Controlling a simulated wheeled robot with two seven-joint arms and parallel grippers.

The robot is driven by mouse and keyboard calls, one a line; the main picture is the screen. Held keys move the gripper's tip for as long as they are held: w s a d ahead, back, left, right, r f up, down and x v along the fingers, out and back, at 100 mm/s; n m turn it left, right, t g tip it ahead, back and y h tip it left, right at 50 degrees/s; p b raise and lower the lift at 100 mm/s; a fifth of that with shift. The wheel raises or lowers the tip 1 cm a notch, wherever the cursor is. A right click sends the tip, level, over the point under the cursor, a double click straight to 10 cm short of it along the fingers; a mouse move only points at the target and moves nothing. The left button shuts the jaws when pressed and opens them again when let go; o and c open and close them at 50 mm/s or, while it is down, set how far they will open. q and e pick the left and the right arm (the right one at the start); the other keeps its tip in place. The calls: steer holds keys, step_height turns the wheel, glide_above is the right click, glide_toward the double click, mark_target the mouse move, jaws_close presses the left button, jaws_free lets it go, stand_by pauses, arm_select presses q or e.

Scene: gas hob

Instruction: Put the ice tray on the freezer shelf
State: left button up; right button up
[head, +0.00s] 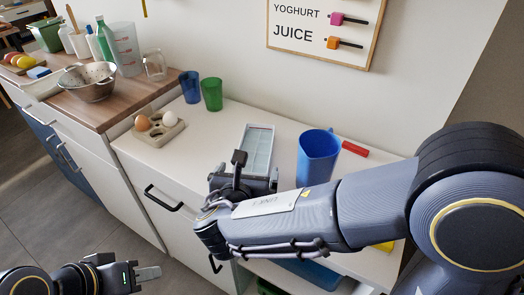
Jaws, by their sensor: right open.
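The ice tray (258,146), a pale grey-blue oblong with a lighter rim, lies on the white counter. My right gripper (246,174) is at the near end of the tray, open, its dark fingers close to the tray's edge. I cannot tell whether they touch it. The gripper and forearm hide part of the tray's near end. My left gripper (148,273) is low at the bottom left, in front of the cabinets and away from the tray; its jaw gap is not clear. I cannot make out a freezer shelf for certain.
A blue jug (318,158) stands just right of the tray, with a red object (355,149) behind it. An egg holder (158,130), a blue cup (190,86) and a green cup (212,94) are to the left. Below the counter is an open space with a blue container (312,273).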

mark_target(256, 154)
steer(key=b+x, duration=0.1)
steer(key=x, duration=0.6)
steer(key=shift+w+d, duration=0.1)
steer(key=shift+d, duration=0.05)
steer(key=shift+r, duration=0.1)
steer(key=c, duration=1.3)
